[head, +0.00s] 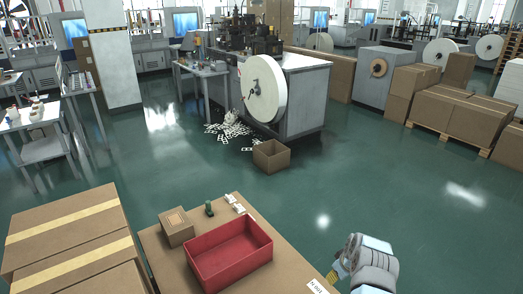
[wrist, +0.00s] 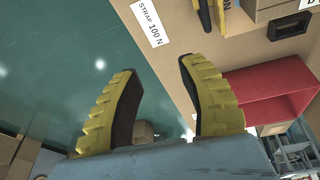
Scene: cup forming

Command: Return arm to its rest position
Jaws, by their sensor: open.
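My gripper (wrist: 157,72) shows in the wrist view as two yellow ridged fingers with dark inner pads. They stand wide apart with nothing between them. The brown table top (head: 164,254) carries a red bin (head: 207,276), which is to the left of my gripper.
A small cardboard box (head: 177,230), a green item (head: 209,209) and white pieces (head: 235,203) sit behind the bin. A white label (wrist: 148,23) reads "STRAP 100 N". Large cartons (head: 62,225) stand left. Green floor (head: 400,210) is clear to the right. An open carton (head: 271,156) stands beyond.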

